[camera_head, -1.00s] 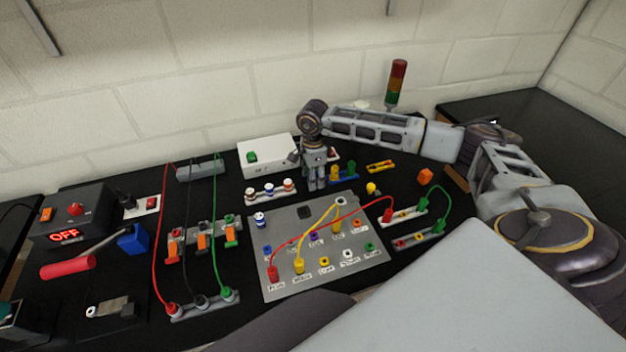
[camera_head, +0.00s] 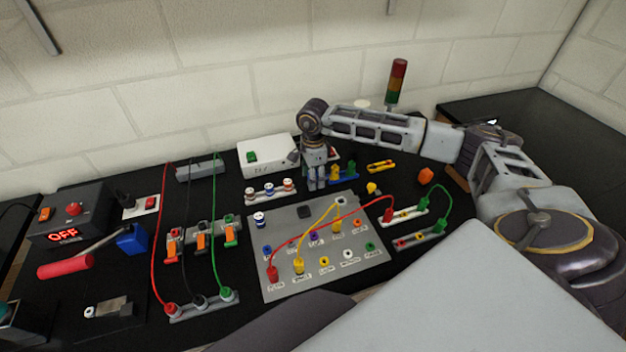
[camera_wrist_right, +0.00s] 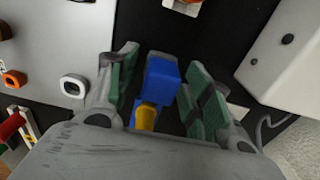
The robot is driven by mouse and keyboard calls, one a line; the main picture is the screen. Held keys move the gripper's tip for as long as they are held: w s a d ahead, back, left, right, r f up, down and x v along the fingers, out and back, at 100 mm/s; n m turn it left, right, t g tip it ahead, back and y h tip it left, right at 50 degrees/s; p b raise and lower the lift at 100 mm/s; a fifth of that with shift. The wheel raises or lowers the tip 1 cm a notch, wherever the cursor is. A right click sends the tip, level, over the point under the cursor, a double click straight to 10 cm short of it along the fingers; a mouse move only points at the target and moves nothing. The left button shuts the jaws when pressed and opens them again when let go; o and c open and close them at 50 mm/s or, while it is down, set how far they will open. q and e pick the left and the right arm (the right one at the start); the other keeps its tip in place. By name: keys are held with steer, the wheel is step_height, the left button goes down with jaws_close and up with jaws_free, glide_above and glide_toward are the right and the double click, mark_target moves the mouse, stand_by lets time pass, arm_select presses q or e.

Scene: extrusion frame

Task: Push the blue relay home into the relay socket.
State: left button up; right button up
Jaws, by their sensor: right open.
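My right gripper (camera_head: 317,186) points down behind the grey panel, in front of the white box. In the right wrist view its green-padded fingers (camera_wrist_right: 160,88) stand open, one on each side of a blue block (camera_wrist_right: 162,76) with a yellow piece (camera_wrist_right: 146,115) at its lower end. A gap shows beside the block. I cannot tell whether this block is the relay or how deep it sits. In the head view a blue base (camera_head: 346,178) with yellow and green parts shows just right of the fingers; the gripper hides what lies between them. I cannot make out the socket. My left gripper is not in view.
The grey panel (camera_head: 283,218) with jacks and red and yellow leads lies in front of the gripper. The white box (camera_head: 268,151) is behind. A signal tower (camera_head: 396,85) stands at the back.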

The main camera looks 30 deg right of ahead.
steer(key=shift+c, duration=0.3)
jaws_close()
steer(key=shift+r, duration=0.4)
steer(key=shift+r+p, duration=0.35)
steer(key=shift+r+p, duration=1)
steer(key=shift+r, duration=1.3)
steer(key=shift+s+f, duration=0.1)
steer(key=shift+f, duration=0.05)
